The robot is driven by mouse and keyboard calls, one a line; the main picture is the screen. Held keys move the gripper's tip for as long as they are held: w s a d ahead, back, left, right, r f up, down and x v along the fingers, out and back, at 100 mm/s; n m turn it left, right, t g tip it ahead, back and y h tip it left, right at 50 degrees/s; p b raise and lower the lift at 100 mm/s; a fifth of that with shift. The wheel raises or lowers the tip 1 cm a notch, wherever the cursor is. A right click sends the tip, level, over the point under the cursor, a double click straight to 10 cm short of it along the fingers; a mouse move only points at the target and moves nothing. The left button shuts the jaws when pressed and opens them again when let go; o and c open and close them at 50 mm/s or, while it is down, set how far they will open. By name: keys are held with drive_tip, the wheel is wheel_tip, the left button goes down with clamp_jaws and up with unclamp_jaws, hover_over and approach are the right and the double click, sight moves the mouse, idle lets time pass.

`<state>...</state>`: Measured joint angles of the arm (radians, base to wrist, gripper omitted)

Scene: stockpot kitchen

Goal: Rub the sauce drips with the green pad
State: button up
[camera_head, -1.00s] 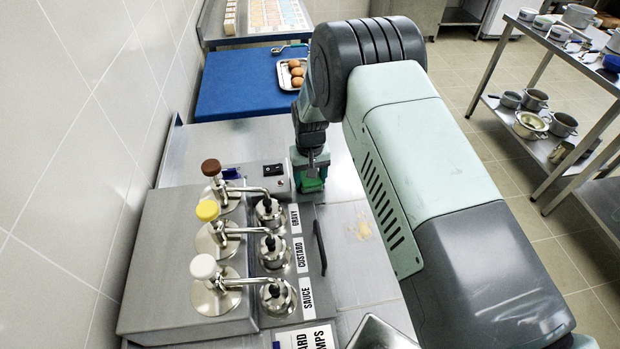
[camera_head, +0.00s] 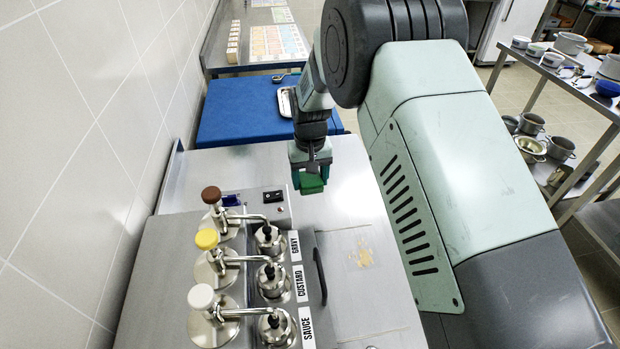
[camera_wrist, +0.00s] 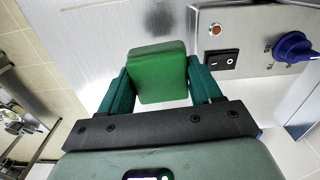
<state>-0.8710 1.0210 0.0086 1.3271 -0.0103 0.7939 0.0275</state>
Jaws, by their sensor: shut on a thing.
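My gripper (camera_head: 311,178) is shut on the green pad (camera_head: 312,185) and holds it above the steel counter, behind the pump unit. In the wrist view the green pad (camera_wrist: 158,72) sits between the two teal fingers of my gripper (camera_wrist: 160,85). The sauce drips (camera_head: 362,254) are a tan, blotchy patch on the steel top to the right of the pump unit, in front and to the right of the pad. The pad is apart from them. The drips do not show in the wrist view.
The pump unit (camera_head: 290,223) has brown, yellow and white pump knobs and a dark handle (camera_head: 320,276). Its switch panel (camera_wrist: 240,50) is close to the pad in the wrist view. A blue board (camera_head: 240,110) lies behind. The steel top around the drips is clear.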

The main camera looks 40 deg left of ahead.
drive_tip(key=shift+c, duration=0.6)
drive_tip(key=shift+d, duration=0.25)
hover_over(355, 237)
wheel_tip(355, 237, down, 2)
drive_tip(key=shift+s+d+f, duration=0.1)
drive_tip(key=shift+d+f, duration=0.05)
drive_tip(key=shift+f, duration=3.65)
drive_tip(key=shift+s+d+f, duration=0.2)
drive_tip(key=shift+s+d, duration=0.25)
drive_tip(key=shift+c, duration=0.4)
drive_tip(key=shift+s+d, duration=2.4)
drive_tip(key=shift+d, duration=0.05)
drive_tip(key=shift+w+a, duration=0.65)
drive_tip(key=shift+a, duration=0.05)
drive_tip(key=shift+w+a+f, duration=0.1)
drive_tip(key=shift+w+a, duration=0.15)
drive_tip(key=shift+w+a+r, duration=0.2)
drive_tip(key=shift+w+a, duration=0.35)
drive_tip(key=shift+w+a+f, duration=0.15)
drive_tip(key=shift+w+a, duration=0.1)
drive_tip(key=shift+w+a+r, duration=0.2)
drive_tip(key=shift+w+a, duration=1.05)
wheel_tip(355, 237, up, 8)
